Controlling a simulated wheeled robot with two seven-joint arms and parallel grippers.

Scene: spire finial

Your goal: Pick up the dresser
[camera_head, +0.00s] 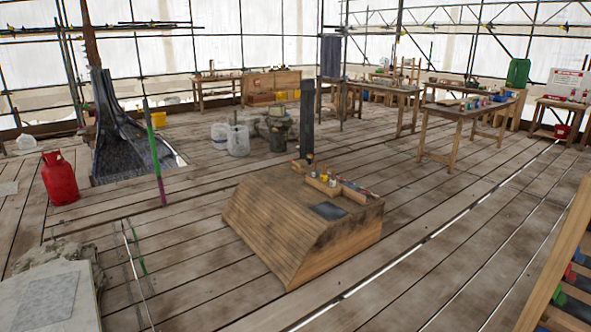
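Neither of my grippers is in the head view. I cannot single out the dresser with certainty. A low wooden block with a sloped, slatted side (265,232) stands on the floor in the middle. Several small tools and bottles (326,181) lie or stand along the back of its top, too small to tell apart. A dark grey flat piece (328,211) lies on the same top, nearer the front.
A red gas cylinder (60,179) stands at the left, near a dark spire form (118,135). White tubs (237,140) stand behind the block. Workbenches (468,112) line the back right. A wooden rack (553,260) is at the right edge. Plank floor right of the block is clear.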

